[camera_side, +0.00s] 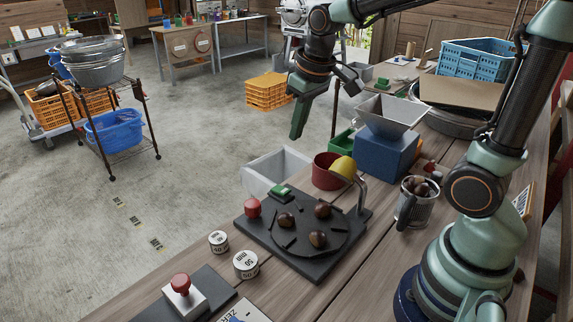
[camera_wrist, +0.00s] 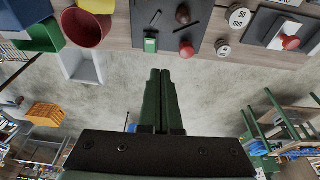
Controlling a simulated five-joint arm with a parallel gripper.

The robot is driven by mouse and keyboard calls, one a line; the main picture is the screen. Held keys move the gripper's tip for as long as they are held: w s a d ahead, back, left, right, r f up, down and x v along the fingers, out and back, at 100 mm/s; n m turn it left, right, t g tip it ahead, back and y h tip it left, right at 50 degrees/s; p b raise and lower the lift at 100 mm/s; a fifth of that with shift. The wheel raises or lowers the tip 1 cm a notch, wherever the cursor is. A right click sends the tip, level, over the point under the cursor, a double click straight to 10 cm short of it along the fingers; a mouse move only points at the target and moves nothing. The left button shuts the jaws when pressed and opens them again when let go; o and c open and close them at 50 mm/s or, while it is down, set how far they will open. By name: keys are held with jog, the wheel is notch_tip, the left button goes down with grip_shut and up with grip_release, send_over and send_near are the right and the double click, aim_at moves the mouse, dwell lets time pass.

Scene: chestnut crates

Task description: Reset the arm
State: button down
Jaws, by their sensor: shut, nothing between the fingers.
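My gripper (camera_side: 297,135) hangs in the air with its fingers pointing down, above and behind the work table's far edge. Its green fingers are closed together and empty, as the wrist view (camera_wrist: 161,72) also shows. A dark square plate with a round disc (camera_side: 296,246) sits on the table below and in front of it. Three brown chestnuts (camera_side: 317,239) lie on the disc; one also shows in the wrist view (camera_wrist: 183,14). A metal mug (camera_side: 413,214) holding dark round things stands to the right.
A white bin (camera_side: 270,164), a red pot (camera_side: 322,176) and a blue block (camera_side: 384,152) under a grey hopper (camera_side: 393,112) stand beyond the plate. A red push button (camera_side: 180,284) and two labelled cylinders (camera_side: 246,265) are at front left. Open floor (camera_side: 210,140) lies left of my gripper.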

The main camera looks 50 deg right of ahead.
jog(key=s+a+r+t, duration=0.1)
jog(key=s+r+t, duration=0.1)
jog(key=s, duration=0.6)
jog(key=shift+s+a+t, duration=0.2)
jog(key=shift+a+t, duration=0.1)
jog(key=shift+a, duration=0.05)
dwell(0.4)
